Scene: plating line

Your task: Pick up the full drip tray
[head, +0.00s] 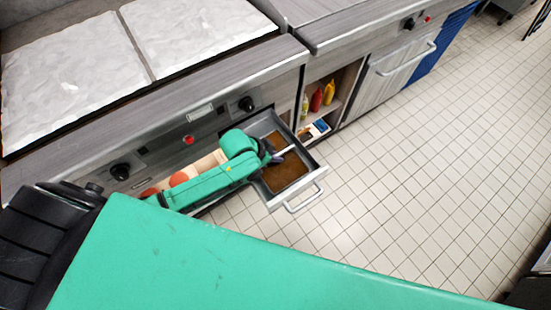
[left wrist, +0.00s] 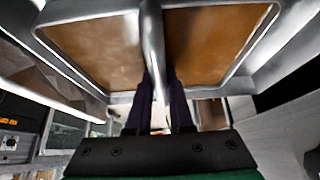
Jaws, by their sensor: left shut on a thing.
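The drip tray (head: 297,189) is a grey metal drawer-like tray with a front handle (head: 304,198). It sticks out from the front of the counter below the knobs. Brown liquid (head: 287,173) lies in its two compartments, parted by a metal divider. My left gripper (head: 275,158) reaches down over the tray and is shut on the divider. In the left wrist view, the fingers (left wrist: 162,100) are on either side of the divider (left wrist: 152,40), with the brown compartments beyond. The lower fingertips are hard to make out in the head view. My right gripper is not in view.
A griddle (head: 75,75) with pale, streaked plates is above left. Right of the tray, an open shelf holds a red bottle (head: 316,99) and a yellow bottle (head: 328,93). Orange round things (head: 179,178) lie in an opening left of the tray. The tiled floor (head: 430,170) is clear.

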